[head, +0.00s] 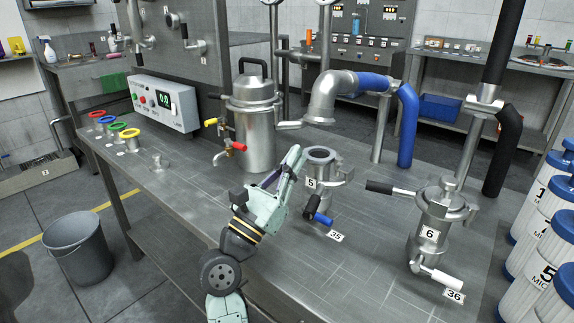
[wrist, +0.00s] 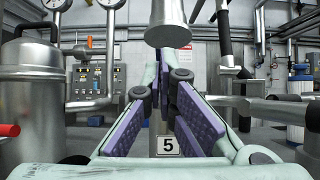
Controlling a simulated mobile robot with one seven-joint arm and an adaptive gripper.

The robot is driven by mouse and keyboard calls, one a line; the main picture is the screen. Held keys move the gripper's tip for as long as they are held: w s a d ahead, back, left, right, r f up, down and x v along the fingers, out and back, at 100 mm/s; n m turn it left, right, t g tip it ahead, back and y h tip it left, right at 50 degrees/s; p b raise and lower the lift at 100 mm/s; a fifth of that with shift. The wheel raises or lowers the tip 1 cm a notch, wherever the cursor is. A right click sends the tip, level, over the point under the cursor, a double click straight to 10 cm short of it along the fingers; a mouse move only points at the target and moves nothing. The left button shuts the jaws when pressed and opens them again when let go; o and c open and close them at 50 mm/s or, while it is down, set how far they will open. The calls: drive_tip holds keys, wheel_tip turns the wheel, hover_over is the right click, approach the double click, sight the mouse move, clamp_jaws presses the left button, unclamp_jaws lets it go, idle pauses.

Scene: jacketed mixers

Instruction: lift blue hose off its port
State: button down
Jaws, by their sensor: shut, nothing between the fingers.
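The blue hose (head: 407,125) bends down at the right and joins a metal elbow (head: 325,97). The elbow's lower end hangs above port 5 (head: 322,155), with a visible gap between them. That metal end also shows at the top of the wrist view (wrist: 168,22). The port's 5 label shows between my fingers in the wrist view (wrist: 168,146). My gripper (head: 296,156), pale green with purple pads, is shut and empty just left of port 5. In the wrist view, its fingers (wrist: 172,72) converge below the metal end.
A blue-handled valve (head: 319,217) stands below port 5. Port 6's vessel (head: 438,218) with a black-handled lever is to the right, with a black hose (head: 508,150) behind. A metal canister (head: 255,120) with a red valve stands behind left. The bench front is mostly clear.

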drive_tip(key=shift+p+x, duration=0.65)
drive_tip(key=shift+x, duration=1.85)
drive_tip(key=shift+r, duration=0.1)
